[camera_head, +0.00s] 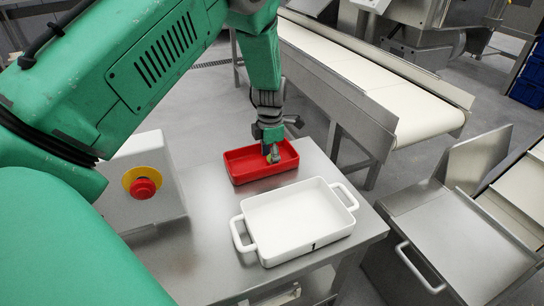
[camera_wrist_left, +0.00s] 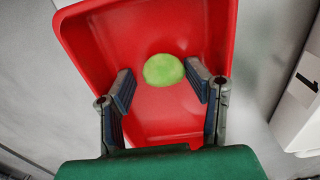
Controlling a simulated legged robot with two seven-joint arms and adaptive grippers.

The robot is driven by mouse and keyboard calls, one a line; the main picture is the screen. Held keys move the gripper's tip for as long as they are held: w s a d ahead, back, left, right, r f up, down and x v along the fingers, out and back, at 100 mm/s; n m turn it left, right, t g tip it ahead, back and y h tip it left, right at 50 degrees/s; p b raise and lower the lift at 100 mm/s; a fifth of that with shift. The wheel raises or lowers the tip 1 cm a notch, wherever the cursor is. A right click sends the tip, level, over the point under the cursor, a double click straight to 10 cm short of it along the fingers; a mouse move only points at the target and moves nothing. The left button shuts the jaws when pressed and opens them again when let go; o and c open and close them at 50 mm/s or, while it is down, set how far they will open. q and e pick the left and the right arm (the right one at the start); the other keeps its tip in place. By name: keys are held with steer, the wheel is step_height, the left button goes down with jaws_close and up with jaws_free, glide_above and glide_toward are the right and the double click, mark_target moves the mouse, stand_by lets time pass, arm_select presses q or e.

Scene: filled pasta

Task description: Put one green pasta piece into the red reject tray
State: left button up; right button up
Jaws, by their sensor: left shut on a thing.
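The red reject tray (camera_head: 242,164) sits on the steel table, behind the white dish. In the left wrist view the tray (camera_wrist_left: 105,45) fills the middle, and no other piece shows in it. My left gripper (camera_head: 272,156) points down inside the tray's outline. It is shut on one round green pasta piece (camera_wrist_left: 163,70), which sits between the fingertips in the left wrist view. The piece is mostly hidden by the fingers in the head view. I cannot tell whether it touches the tray floor. My right gripper is not in view.
A white two-handled dish (camera_head: 298,214) stands just in front of the red tray and looks empty. A box with a red emergency button (camera_head: 143,188) stands to the left. A conveyor (camera_head: 370,85) runs behind on the right.

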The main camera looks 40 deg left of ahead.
mark_target(268, 157)
arm_select(q)
steer(key=r+p, duration=0.1)
steer(key=r, duration=0.1)
steer(key=r+p, duration=0.1)
steer(key=r, duration=0.3)
steer(key=shift+s+a+r+p, duration=0.1)
steer(key=shift+a+r+p, duration=0.15)
steer(key=shift+p, duration=0.15)
steer(key=r, duration=0.2)
steer(key=r+p, duration=0.1)
steer(key=r, duration=0.1)
steer(key=r+p, duration=0.1)
steer(key=shift+d+r, duration=0.3)
steer(key=shift+r, duration=0.1)
steer(key=shift+a, duration=0.15)
